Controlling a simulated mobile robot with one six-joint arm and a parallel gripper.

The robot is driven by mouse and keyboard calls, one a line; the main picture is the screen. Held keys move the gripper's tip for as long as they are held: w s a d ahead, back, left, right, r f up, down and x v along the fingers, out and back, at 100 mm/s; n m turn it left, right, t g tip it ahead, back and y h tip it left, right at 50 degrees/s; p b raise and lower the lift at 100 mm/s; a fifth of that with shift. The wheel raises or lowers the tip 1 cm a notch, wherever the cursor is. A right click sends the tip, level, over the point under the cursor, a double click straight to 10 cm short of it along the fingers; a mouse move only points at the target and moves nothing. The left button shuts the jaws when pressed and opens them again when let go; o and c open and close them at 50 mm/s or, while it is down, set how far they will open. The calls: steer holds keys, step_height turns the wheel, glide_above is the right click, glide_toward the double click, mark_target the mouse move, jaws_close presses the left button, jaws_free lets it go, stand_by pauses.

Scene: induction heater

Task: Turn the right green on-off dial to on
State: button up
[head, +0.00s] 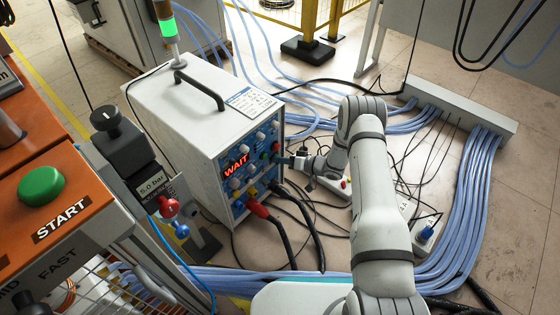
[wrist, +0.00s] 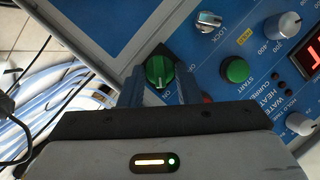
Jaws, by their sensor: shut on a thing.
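The green on-off dial (wrist: 159,70) sits on the blue front panel of the induction heater (head: 200,120), near the panel's edge in the wrist view. My gripper (wrist: 158,88) is at the panel with one finger on each side of the dial, shut on it. The fingers partly cover the print around the dial, with an "ON" label partly showing beside it. In the head view my gripper (head: 290,161) reaches the right side of the panel, and the dial is hard to make out there. The heater's red display (head: 236,165) reads "WAIT".
A green START button (wrist: 235,70), a LOCK knob (wrist: 208,21) and white knobs are close by on the panel. Red and black cable plugs (head: 257,209) stick out below. Blue hoses (head: 470,205) and black cables cover the floor at right.

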steer(key=shift+w+d, duration=0.15)
steer(key=shift+d, duration=0.05)
stand_by(0.4)
steer(key=o, duration=0.7)
steer(key=shift+o, duration=1.3)
steer(key=shift+a, duration=0.1)
steer(key=p+v, duration=0.2)
steer(key=v, duration=0.6)
steer(key=shift+p, duration=0.4)
